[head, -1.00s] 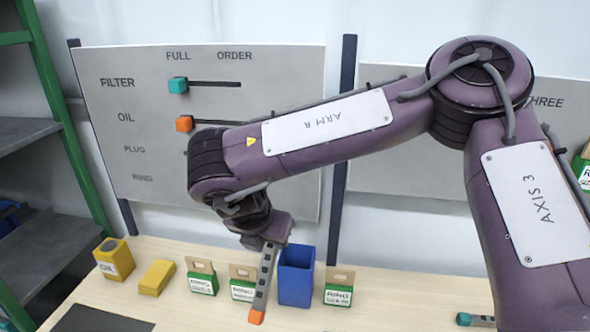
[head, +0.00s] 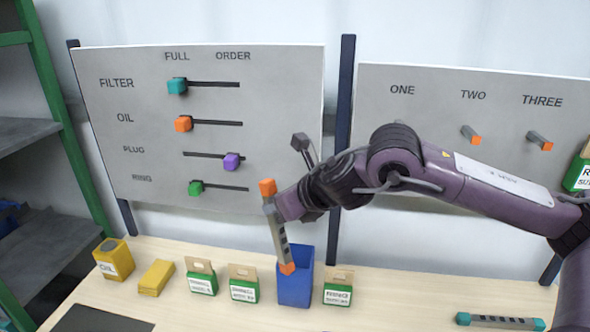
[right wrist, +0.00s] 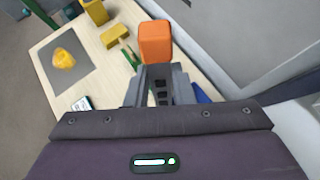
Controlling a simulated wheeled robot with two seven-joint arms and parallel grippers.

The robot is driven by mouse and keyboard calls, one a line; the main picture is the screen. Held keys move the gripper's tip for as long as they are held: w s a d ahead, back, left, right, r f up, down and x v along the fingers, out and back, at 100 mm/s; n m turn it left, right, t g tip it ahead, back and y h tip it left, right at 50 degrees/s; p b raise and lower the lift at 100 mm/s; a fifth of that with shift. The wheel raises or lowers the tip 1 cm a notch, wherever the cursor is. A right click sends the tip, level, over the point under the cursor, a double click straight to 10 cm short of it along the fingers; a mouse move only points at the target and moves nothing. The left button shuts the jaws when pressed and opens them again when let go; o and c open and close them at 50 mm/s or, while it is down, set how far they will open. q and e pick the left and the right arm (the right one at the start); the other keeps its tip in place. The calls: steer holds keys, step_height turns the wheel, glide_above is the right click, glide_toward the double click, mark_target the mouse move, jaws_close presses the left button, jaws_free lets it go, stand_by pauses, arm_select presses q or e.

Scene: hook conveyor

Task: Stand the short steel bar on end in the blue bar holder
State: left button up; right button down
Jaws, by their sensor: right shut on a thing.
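A grey steel bar with orange ends (head: 279,237) is in my right gripper (head: 272,206), which is shut on it near its upper end. The bar is slightly tilted, its lower end to the right. In the right wrist view the bar's orange end (right wrist: 155,42) sticks out past the fingers. The blue bar holder (head: 295,290) stands upright on the table, open at the top. The bar's lower orange end overlaps the holder's upper left part; I cannot tell whether it is inside or in front. My left gripper is not in view.
A teal-ended bar (head: 500,321) lies at the table's front right. Green-and-white boxes (head: 243,290) (head: 338,293) flank the holder closely. A yellow block (head: 156,278) and yellow OIL container (head: 112,262) stand left. A slider board (head: 130,190) and a peg board (head: 440,110) stand behind.

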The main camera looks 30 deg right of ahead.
steer(key=w+d+r+n+g+y, duration=0.1)
steer(key=d+r+n+y, duration=0.3)
steer(key=r+n+y, duration=0.15)
step_height(320, 180, down, 15)
steer(key=n+y+b, duration=0.1)
steer(key=b, duration=1.1)
steer(key=shift+r+g+y, duration=0.2)
steer(key=shift+g+y, duration=0.15)
steer(key=shift+g, duration=0.05)
steer(key=c, duration=1.2)
jaws_free()
steer(key=shift+o, duration=0.2)
steer(key=shift+d, duration=0.1)
steer(key=b+v, duration=0.2)
steer(key=v, duration=0.5)
steer(key=shift+d+r, duration=0.2)
steer(key=shift+d, duration=0.05)
steer(key=shift+s, duration=0.15)
